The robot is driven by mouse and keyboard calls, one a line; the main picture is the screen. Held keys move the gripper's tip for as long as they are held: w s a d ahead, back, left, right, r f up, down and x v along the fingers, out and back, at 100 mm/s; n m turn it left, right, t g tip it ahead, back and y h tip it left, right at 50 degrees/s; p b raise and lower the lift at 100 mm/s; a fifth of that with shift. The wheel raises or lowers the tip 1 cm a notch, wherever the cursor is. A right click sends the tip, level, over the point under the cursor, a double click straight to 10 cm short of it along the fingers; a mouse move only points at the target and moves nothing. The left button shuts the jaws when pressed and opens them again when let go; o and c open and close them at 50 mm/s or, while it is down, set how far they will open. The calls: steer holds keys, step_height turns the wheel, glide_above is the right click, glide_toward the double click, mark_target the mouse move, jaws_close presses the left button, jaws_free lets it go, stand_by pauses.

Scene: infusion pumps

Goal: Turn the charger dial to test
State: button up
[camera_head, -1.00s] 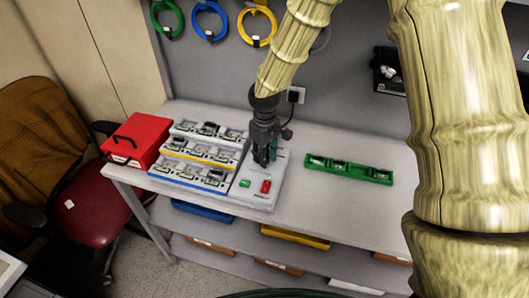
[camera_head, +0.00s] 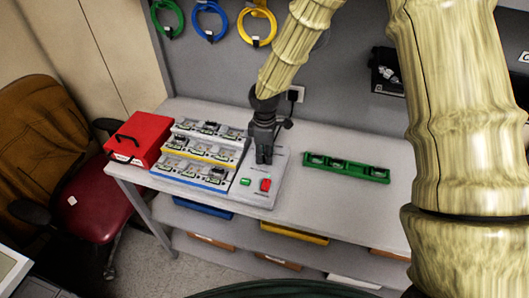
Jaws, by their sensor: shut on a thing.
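The charger is a pale grey unit on the bench with a flat control panel (camera_head: 257,194) at its right side. A green button (camera_head: 246,182) and a red switch (camera_head: 265,185) show on the front part of the panel. My gripper (camera_head: 264,161) points down over the back part of the panel, behind the two buttons. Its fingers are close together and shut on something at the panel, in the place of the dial. The dial itself is hidden by the fingers, so its setting cannot be read.
Tiered charger racks (camera_head: 203,155) with several small units stand just left of the panel. A red case (camera_head: 138,139) is at the far left. A green tray (camera_head: 346,168) lies to the right, with bare bench between. Coiled cables hang on the wall behind.

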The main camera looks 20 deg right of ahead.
stand_by(0.4)
steer(key=o, duration=1)
steer(key=shift+d, duration=0.1)
step_height(320, 180, up, 12)
steer(key=shift+r, duration=0.1)
stand_by(0.4)
